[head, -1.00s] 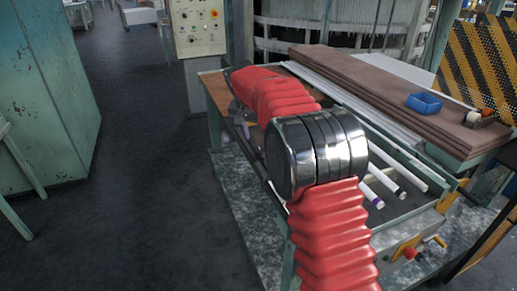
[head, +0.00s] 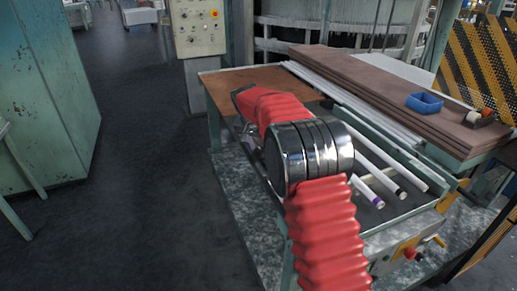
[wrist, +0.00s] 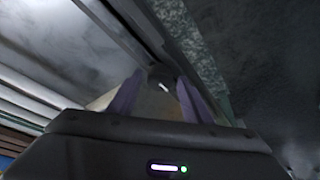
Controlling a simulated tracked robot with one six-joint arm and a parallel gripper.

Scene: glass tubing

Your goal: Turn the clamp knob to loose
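My gripper (wrist: 160,78) shows in the wrist view as two purple fingers set apart. Between and beyond their tips is a small dark shape with a short white mark (wrist: 165,87). It may be the clamp knob, but it is too dark and blurred to tell. I see nothing clasped between the fingers. In the head view my red-sleeved arm and its metal joint hide most of the gripper, and no clamp knob can be made out beside it.
The bench (head: 262,80) holds white glass tubes (head: 368,190) on its right part. A red knob (head: 412,253) sits on the bench's near end panel. Open floor (head: 140,180) lies left.

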